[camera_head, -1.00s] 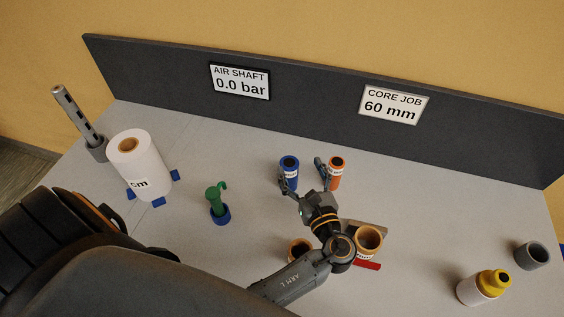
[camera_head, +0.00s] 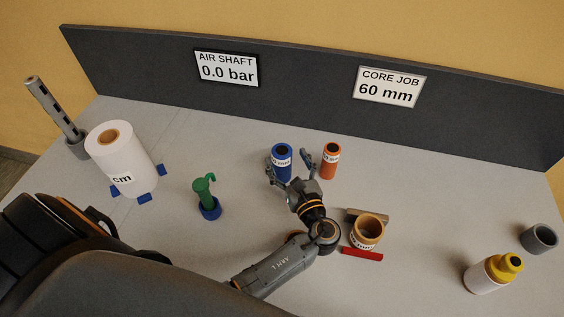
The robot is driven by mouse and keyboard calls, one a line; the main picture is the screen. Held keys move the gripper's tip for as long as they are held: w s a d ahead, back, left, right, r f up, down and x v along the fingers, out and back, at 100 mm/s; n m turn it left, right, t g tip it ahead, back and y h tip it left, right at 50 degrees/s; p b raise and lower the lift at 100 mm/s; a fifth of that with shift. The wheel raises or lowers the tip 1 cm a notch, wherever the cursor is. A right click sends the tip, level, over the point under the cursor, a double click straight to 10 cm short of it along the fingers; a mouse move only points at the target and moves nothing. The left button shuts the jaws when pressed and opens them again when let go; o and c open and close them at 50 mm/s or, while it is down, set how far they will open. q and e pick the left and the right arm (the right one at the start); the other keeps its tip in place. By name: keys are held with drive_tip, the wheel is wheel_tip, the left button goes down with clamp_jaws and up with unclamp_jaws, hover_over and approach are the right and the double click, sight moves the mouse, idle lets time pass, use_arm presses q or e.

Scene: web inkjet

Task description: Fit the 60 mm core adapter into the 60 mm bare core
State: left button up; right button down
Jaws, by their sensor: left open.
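A blue cylindrical adapter (camera_head: 282,163) and an orange one (camera_head: 331,161) stand upright side by side at the back middle of the table. Their labels are too small to read, so I cannot tell which is the 60 mm one. My left gripper (camera_head: 289,168) is open, with one finger on each side of the blue adapter; contact cannot be told. A tan bare core (camera_head: 367,234) with a partly readable label stands right of my left arm. Another tan piece is mostly hidden behind that arm. My right gripper is not in view.
A red bar (camera_head: 362,254) lies in front of the core. A white roll (camera_head: 118,160), a grey shaft (camera_head: 52,108) and a green hooked piece (camera_head: 205,190) stand left. A yellow-capped bottle (camera_head: 488,276) and a grey ring (camera_head: 538,239) are right. The back panel reads "CORE JOB 60 mm".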

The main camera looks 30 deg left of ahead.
sight(281, 153)
use_arm(q)
drive_tip(key=p+x, duration=0.1)
drive_tip(key=x, duration=0.3)
drive_tip(key=shift+f, duration=0.1)
drive_tip(key=shift+s, duration=0.1)
clamp_jaws()
